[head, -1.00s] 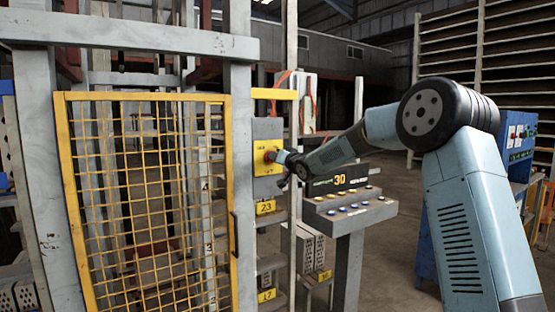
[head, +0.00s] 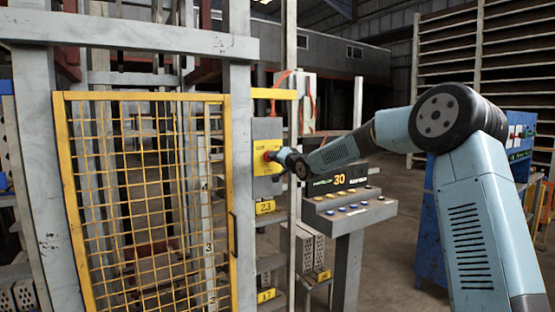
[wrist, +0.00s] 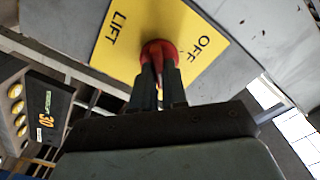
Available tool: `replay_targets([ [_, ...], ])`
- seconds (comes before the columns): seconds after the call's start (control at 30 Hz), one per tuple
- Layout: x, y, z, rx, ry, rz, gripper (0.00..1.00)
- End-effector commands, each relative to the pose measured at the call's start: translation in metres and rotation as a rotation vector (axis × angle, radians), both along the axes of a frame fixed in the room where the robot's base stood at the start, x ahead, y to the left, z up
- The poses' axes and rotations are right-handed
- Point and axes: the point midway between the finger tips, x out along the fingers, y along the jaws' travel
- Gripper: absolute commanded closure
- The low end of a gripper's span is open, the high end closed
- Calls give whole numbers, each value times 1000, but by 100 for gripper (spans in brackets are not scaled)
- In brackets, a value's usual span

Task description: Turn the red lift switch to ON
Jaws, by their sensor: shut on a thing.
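The red lift switch (wrist: 158,52) sits on a yellow plate (wrist: 120,42) lettered LIFT and OFF in the wrist view. The plate looks tilted in that view. In the head view the red switch (head: 269,155) shows on the yellow plate (head: 262,169) of a grey box on the post. My gripper (wrist: 160,80) is shut on the switch's red knob, with a finger on each side of it. In the head view my gripper (head: 279,156) reaches the switch from the right. The ON lettering is not visible.
A yellow mesh gate (head: 150,200) stands left of the switch. A grey console (head: 348,208) with buttons and a display reading 30 stands just below my forearm. A blue cabinet (head: 440,220) is behind my arm on the right.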

Motion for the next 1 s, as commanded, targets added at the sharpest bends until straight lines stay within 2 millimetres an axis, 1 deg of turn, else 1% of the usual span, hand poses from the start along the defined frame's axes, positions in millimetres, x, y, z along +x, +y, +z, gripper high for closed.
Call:
replay_targets([
  [0.03, 3, -7, 1, 2, -2, -10, 100],
  [0.17, 3, -7, 1, 2, -2, -10, 100],
  [0.2, 4, -7, 1, 2, -1, -11, 84],
  [0.43, 2, -4, 0, 0, -1, -6, 62],
  [0.77, -2, -4, 0, -1, -1, -3, 62],
  [0.87, -9, -9, 0, -1, 0, -4, 62],
  [1.0, -28, -23, 0, -2, 0, -6, 62],
])
